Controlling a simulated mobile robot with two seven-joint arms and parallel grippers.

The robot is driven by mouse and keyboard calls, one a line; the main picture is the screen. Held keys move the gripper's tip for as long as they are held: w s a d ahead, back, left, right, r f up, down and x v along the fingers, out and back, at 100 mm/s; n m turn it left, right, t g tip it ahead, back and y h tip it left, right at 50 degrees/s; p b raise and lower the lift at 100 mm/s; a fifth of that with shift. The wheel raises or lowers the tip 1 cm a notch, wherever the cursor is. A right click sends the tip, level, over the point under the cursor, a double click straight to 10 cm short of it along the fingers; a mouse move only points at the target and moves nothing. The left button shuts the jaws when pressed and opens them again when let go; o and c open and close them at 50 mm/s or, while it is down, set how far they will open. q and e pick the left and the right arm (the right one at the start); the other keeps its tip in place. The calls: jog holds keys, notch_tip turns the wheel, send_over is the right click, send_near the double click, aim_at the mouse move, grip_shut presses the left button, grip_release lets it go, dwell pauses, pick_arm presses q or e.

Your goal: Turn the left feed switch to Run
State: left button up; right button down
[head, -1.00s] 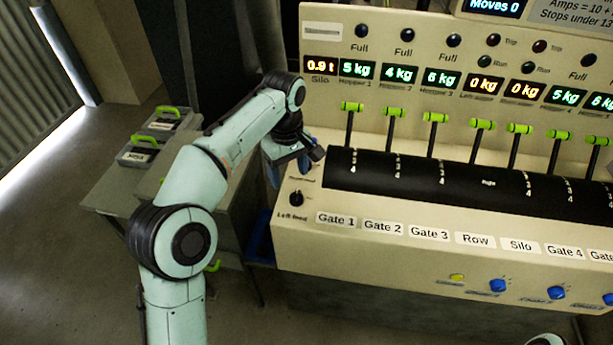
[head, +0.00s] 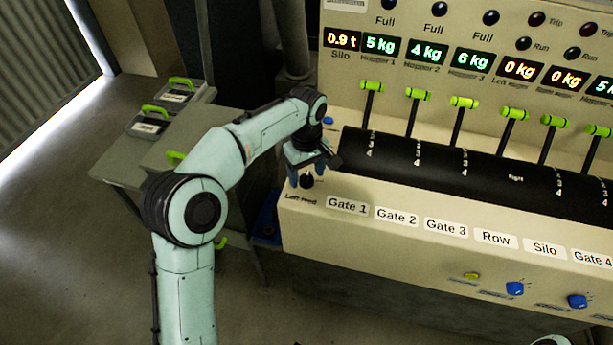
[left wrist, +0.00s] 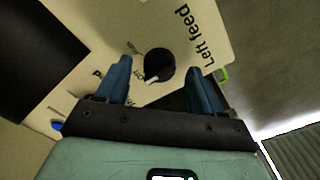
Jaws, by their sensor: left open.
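The left feed switch is a black round knob (head: 306,182) on the left end of the cream panel. In the left wrist view, the knob (left wrist: 160,63) has a white pointer mark on its lower-left side, near small print that seems to read Off. The label Left feed stands to its right. My left gripper (head: 308,176) is open just above the knob. In the left wrist view, the blue fingers of the gripper (left wrist: 158,70) stand on either side of the knob, with gaps on both sides. I cannot tell how far the fingertips are above the panel. My right gripper is out of view.
A row of green-tipped levers (head: 418,94) rises from a black strip right of the switch. The Gate 1 label (head: 347,205) is close by. Blue knobs (head: 515,289) sit on the lower front. A side table (head: 115,172) with grey bins stands at left.

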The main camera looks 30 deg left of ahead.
pick_arm(q)
jog(key=shift+f, duration=0.6)
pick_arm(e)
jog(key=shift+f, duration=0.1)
pick_arm(q)
jog(key=c, duration=1.1)
jog(key=shift+o, duration=0.2)
